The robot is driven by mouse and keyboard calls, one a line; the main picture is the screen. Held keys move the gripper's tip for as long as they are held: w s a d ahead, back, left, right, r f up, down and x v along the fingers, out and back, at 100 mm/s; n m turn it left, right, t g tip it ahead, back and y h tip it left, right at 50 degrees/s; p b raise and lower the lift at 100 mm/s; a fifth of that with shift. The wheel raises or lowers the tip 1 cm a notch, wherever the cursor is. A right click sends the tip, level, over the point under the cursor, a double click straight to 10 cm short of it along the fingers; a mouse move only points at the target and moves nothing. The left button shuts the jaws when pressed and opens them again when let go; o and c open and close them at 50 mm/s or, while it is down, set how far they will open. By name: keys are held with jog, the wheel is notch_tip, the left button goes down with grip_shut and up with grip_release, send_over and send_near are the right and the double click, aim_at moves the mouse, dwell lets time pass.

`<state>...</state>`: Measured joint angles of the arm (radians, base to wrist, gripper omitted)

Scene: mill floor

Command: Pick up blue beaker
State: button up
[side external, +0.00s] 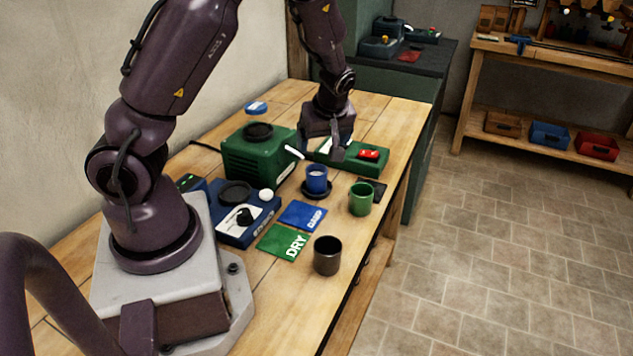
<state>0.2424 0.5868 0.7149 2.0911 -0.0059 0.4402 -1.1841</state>
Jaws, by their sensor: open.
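The blue beaker (317,182) stands upright on a dark round base (306,190) near the middle of the wooden table, with something pale inside it. My gripper (322,152) is open and empty. It hangs pointing down, appearing just above and behind the beaker in the side view, apart from it. The exact gap in depth is hard to tell.
A green beaker (362,199) and a dark grey cup (327,256) stand nearby. Green (283,242) and blue (302,215) labelled mats lie in front. A green machine (258,152), a blue device (240,222) and a green box with a red switch (368,158) surround the beaker.

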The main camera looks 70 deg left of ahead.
send_near(316, 171)
jog(key=f, duration=0.1)
jog(key=s+f, duration=0.1)
jog(key=f, duration=0.1)
jog(key=shift+d+f, duration=0.1)
jog(key=x, duration=0.5)
jog(key=shift+w+f, duration=0.1)
jog(key=shift+w, duration=0.1)
jog(key=c, duration=1.1)
jog(key=shift+c, duration=0.2)
